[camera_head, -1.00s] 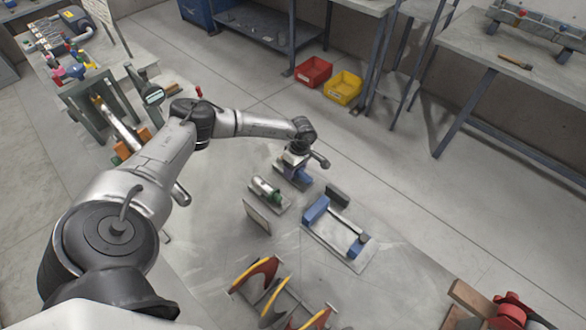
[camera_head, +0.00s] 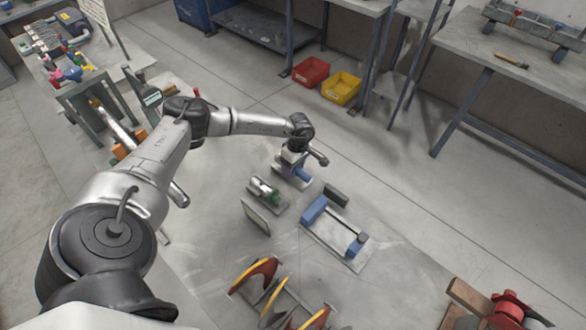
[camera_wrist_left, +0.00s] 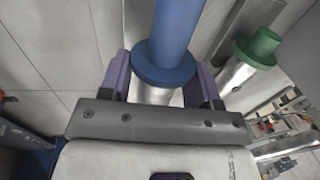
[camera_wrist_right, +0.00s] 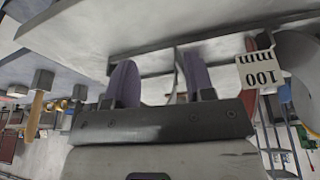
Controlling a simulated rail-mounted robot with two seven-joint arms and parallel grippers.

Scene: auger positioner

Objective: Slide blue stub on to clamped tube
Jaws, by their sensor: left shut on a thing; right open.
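The blue stub (camera_wrist_left: 176,35), a blue cylinder with a wide flange and a silver part below it, is between the purple fingers of my left gripper (camera_wrist_left: 162,78), which is shut on it. In the head view my left gripper (camera_head: 293,160) is low over the floor area, with blue (camera_head: 303,174) showing beside it. A silver tube with a green flange (camera_wrist_left: 262,46) lies beside it in the left wrist view; it also shows in the head view (camera_head: 265,190). I cannot tell whether it is clamped. My right gripper (camera_wrist_right: 160,82) is open and empty.
A blue-ended fixture with a bar (camera_head: 316,210) stands on a grey plate right of the green-flanged tube. A dark-framed panel (camera_head: 255,217) and a red and yellow rack (camera_head: 280,290) are nearer. A "100 mm" label (camera_wrist_right: 260,72) is close to my right gripper.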

